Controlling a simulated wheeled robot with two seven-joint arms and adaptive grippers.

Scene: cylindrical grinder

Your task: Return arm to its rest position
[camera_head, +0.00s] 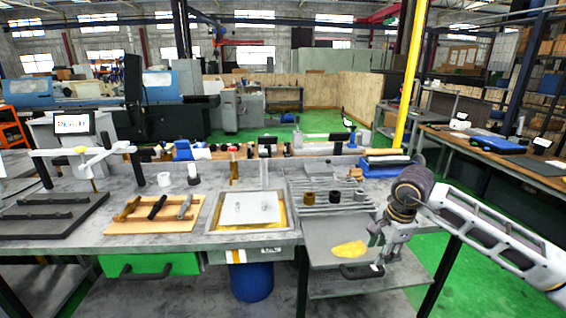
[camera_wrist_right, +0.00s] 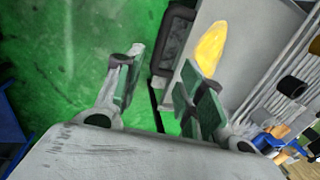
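My right arm comes in from the right in the head view. Its gripper (camera_head: 382,248) hangs at the right edge of a grey pulled-out tray (camera_head: 320,240), close to the tray's black handle (camera_head: 360,271). In the right wrist view the two green-padded fingers (camera_wrist_right: 165,92) stand apart, with green floor and a thin dark post showing between them. The handle (camera_wrist_right: 176,42) lies beyond the fingers, close to the right one; I cannot tell whether they touch. A yellow cloth-like piece (camera_head: 349,249) lies on the tray and also shows in the right wrist view (camera_wrist_right: 211,44). My left gripper is not in view.
A grey workbench (camera_head: 220,185) spans the left and middle. A yellow post (camera_head: 408,85) stands behind. Green floor (camera_head: 425,255) is open at right.

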